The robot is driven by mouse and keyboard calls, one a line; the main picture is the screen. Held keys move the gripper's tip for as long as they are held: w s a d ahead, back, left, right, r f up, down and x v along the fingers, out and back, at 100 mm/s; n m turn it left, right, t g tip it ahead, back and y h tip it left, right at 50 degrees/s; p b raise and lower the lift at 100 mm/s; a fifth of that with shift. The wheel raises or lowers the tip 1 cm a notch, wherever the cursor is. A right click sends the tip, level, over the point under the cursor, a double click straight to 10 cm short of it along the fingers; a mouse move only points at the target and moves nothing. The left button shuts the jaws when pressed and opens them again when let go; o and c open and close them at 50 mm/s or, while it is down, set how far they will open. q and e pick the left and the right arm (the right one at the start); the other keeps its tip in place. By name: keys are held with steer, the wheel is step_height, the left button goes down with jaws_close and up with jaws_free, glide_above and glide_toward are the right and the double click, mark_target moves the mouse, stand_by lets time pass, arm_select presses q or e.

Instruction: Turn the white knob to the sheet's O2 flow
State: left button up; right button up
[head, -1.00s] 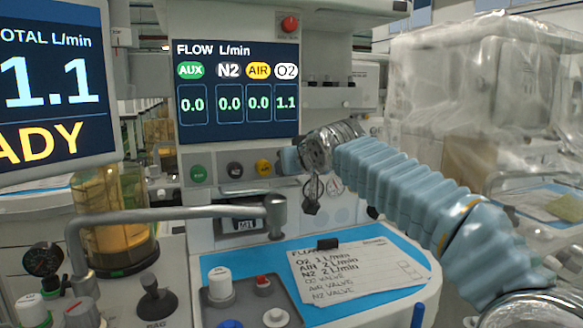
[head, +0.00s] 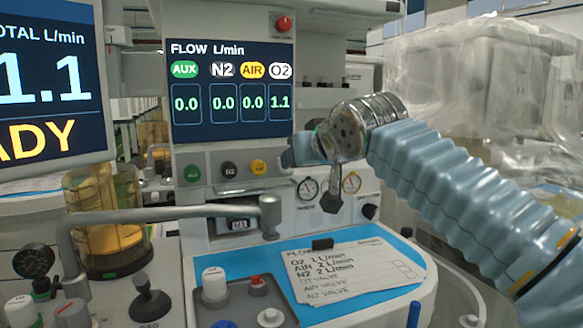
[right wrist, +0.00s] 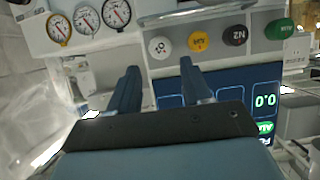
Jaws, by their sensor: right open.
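The white O2 knob (right wrist: 161,47) shows in the right wrist view, on the panel just beyond my right gripper (right wrist: 159,68). The fingers are open, one to each side of the knob in that view, with a visible gap and nothing between them. In the head view my right gripper (head: 290,156) is in front of the panel and hides the white knob. The flow screen (head: 230,92) reads O2 1.1 and AUX, N2 and AIR 0.0. My left gripper is out of view.
Yellow AIR (head: 258,167), black N2 (head: 229,170) and green AUX (head: 192,173) knobs sit in a row left of my gripper. A grey bar (head: 170,216) crosses below the panel. Gauges (head: 307,188) are below my wrist. A plastic-covered unit (head: 480,90) stands right.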

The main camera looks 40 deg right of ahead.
steer(key=shift+v, duration=2.15)
